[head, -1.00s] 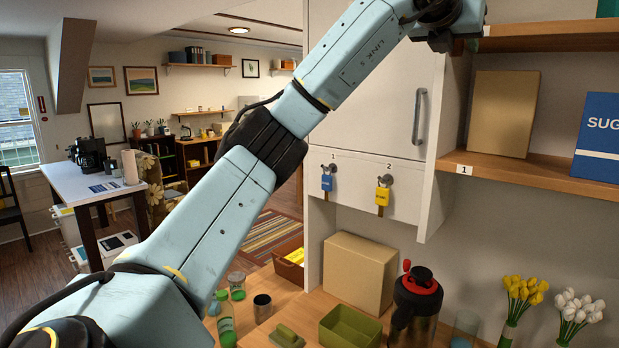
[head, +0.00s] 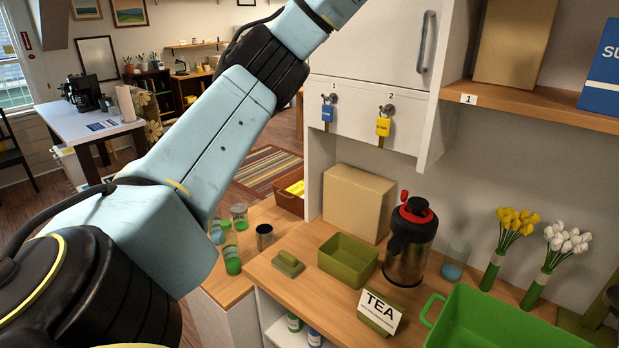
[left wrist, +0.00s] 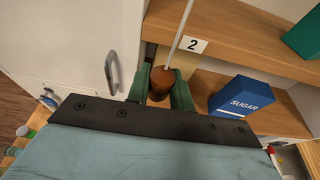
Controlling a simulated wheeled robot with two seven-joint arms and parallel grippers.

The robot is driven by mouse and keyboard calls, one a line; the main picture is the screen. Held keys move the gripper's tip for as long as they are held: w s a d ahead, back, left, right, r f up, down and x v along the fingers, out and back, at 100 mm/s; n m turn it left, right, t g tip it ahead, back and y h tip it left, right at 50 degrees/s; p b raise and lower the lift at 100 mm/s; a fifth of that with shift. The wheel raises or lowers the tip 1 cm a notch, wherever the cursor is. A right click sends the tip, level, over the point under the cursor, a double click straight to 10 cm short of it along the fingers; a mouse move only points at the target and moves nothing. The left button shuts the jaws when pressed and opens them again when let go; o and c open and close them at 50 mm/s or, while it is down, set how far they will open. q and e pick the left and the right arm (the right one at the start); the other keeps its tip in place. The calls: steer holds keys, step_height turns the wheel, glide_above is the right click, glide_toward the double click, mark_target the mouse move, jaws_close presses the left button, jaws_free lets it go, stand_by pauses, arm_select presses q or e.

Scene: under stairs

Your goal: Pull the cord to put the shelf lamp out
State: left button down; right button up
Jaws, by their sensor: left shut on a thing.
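In the left wrist view, my left gripper (left wrist: 160,93) has its green fingers closed around a brown knob (left wrist: 160,79). A thin pale cord (left wrist: 181,34) runs up from the knob, past the front of a shelf edge labelled 2. The shelf lamp is in neither view, so I cannot see whether it is lit. In the head view my left arm rises from lower left to the top edge, and its gripper is outside that picture. My right gripper is not in view.
Beside the gripper is a blue sugar box (left wrist: 240,97) on the lower wooden shelf (head: 540,108). A white cupboard (head: 370,52) stands to the left.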

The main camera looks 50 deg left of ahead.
arm_select(q)
steer(key=shift+f, duration=0.1)
steer(key=shift+f+b, duration=1.35)
steer(key=shift+r, duration=0.25)
steer(key=shift+r+p, duration=1.2)
steer(key=c, duration=0.9)
jaws_free()
